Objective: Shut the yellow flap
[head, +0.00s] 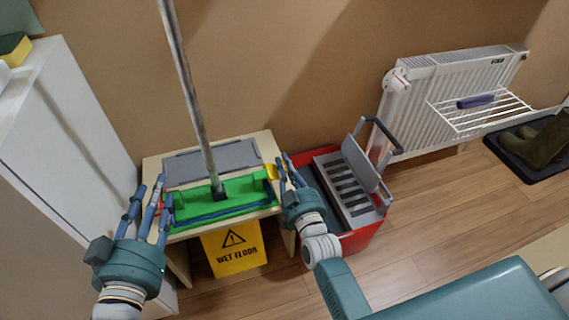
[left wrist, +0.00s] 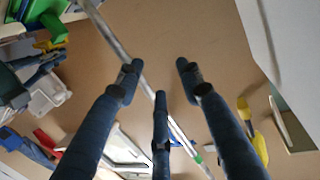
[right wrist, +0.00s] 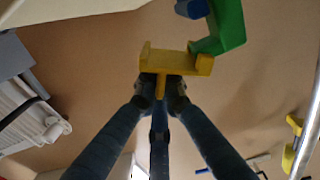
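The yellow flap (head: 271,171) is at the right end of the green mop head (head: 240,192), which lies on a small wooden table. In the right wrist view the yellow flap (right wrist: 190,63) stands out beside a green end piece (right wrist: 230,28), at an angle to it. My right gripper (head: 288,172) is at the flap; its fingers (right wrist: 161,88) close in around the flap's narrow yellow tab. My left gripper (head: 155,190) is open and empty at the table's left edge; its fingers (left wrist: 160,80) are spread apart. My right fingers partly hide the flap in the head view.
The mop pole (head: 190,90) rises from the mop head. A yellow wet floor sign (head: 233,248) is below the table front. A red bucket (head: 357,239) with a grey wringer (head: 350,186) stands right of the table. A white cabinet (head: 60,130) is at left.

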